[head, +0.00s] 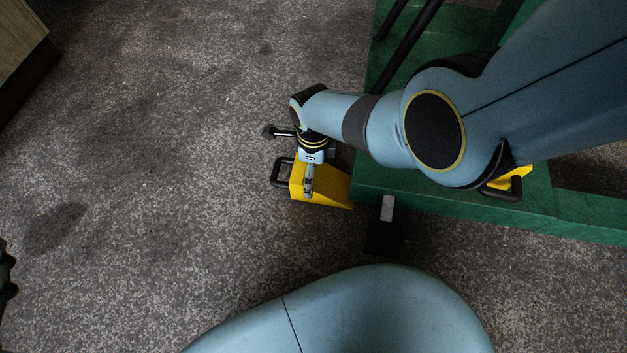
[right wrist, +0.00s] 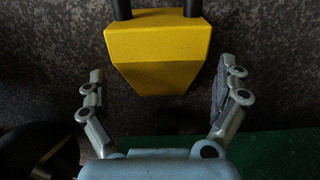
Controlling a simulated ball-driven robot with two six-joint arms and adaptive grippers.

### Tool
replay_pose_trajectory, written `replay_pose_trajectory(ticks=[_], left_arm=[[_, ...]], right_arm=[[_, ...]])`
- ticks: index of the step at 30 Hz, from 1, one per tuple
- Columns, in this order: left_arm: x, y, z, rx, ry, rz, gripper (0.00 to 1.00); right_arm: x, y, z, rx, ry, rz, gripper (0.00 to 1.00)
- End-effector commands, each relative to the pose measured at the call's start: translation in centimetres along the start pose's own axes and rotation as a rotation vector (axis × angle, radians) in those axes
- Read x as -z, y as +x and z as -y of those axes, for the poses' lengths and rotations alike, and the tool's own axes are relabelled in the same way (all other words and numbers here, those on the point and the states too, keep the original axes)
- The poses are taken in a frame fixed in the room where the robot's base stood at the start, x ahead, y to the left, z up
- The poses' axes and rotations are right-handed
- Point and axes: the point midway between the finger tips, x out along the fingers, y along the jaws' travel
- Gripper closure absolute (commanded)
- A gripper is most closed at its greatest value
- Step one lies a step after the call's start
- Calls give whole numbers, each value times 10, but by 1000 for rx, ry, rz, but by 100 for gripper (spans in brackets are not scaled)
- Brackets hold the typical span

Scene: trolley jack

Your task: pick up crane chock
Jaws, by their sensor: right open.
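A yellow wedge-shaped chock (head: 330,190) lies on the floor at the left end of a green base. Its black handle (head: 276,174) points left. My right gripper (head: 309,184) is over the chock in the head view, and my wrist partly hides it. In the right wrist view, the gripper (right wrist: 166,78) is open, one finger on each side of the yellow chock (right wrist: 158,50), with gaps between. The black handle bars (right wrist: 192,8) run off the top there. A second yellow chock (head: 513,180) is mostly hidden behind my right arm. My left gripper is not visible.
The green base (head: 450,205) fills the right side, close beside the chock. A dark block with a grey top piece (head: 387,209) stands at its front edge. A wooden cabinet (head: 18,45) is at top left. The speckled floor (head: 170,150) on the left is clear.

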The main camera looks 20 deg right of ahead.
Motion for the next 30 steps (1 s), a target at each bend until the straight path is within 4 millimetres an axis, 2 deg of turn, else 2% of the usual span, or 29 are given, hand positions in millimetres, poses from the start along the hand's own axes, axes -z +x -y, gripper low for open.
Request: replay_pose_trajectory(ticks=[3,9,18,30], left_arm=[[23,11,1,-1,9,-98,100],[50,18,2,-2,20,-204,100],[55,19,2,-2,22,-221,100],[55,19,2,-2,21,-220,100]], right_arm=[[1,7,-1,-2,0,-2,0],[1,11,-1,-1,0,-1,0],[0,11,0,0,0,-1,1],[0,11,0,-1,0,-1,54]])
